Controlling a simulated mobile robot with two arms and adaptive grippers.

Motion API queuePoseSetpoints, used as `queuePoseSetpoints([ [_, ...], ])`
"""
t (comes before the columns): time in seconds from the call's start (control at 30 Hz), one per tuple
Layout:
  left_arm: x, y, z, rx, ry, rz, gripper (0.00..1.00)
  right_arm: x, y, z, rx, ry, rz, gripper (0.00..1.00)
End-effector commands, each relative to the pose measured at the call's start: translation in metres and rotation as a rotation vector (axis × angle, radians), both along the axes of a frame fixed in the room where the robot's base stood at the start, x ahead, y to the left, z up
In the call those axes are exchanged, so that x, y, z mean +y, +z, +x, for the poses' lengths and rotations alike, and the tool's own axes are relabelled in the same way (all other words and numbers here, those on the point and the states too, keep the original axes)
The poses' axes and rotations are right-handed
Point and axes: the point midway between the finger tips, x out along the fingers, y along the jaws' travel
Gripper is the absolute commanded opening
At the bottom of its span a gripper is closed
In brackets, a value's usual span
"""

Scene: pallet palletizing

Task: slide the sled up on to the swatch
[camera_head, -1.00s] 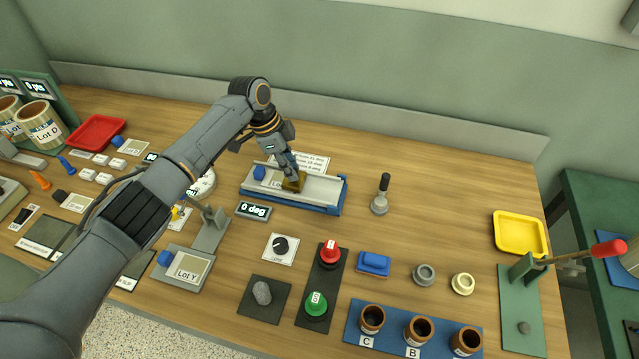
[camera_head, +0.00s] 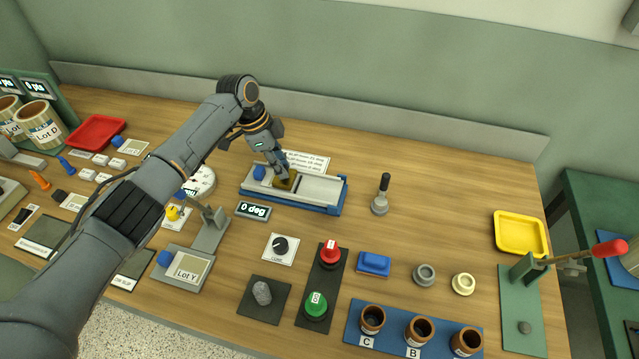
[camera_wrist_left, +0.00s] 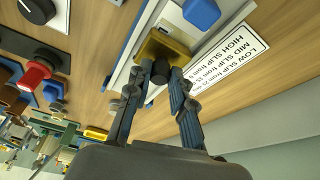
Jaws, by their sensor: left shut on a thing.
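The sled (camera_head: 285,183) is a small brass-coloured block on the pale track of a blue-edged slip board (camera_head: 320,190). My left gripper (camera_head: 281,174) is shut on the sled's dark knob from above. In the left wrist view the two fingers close on the knob of the brass sled (camera_wrist_left: 165,47). A blue knob (camera_head: 259,172) stands at the board's left end, and it also shows in the left wrist view (camera_wrist_left: 201,12). The swatch is largely hidden under the sled and gripper. My right gripper is not in view.
A white printed card (camera_head: 308,162) lies behind the board. A "0 deg" display (camera_head: 253,210) and a dial (camera_head: 281,247) stand in front of it. A black-handled tool (camera_head: 381,194) stands to the right. The table behind the board's right side is clear.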

Motion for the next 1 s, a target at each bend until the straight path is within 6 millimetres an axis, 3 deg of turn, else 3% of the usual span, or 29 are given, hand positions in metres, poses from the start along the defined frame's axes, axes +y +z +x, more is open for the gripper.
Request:
queuePoseSetpoints([
  [0.53,0.0081,0.0006,0.0027,-0.002,0.001,0.0,0.0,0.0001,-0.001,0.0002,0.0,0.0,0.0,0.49],
  [0.57,0.0081,0.0007,0.0027,-0.002,0.001,0.0,0.26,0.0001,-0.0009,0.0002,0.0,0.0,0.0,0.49],
  [0.67,0.008,0.0007,0.0026,-0.002,0.001,0.0,0.46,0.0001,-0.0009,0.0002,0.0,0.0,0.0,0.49],
  [1.0,0.0082,0.0017,0.0024,-0.001,0.0,0.0,0.48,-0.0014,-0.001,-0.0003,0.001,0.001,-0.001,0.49],
])
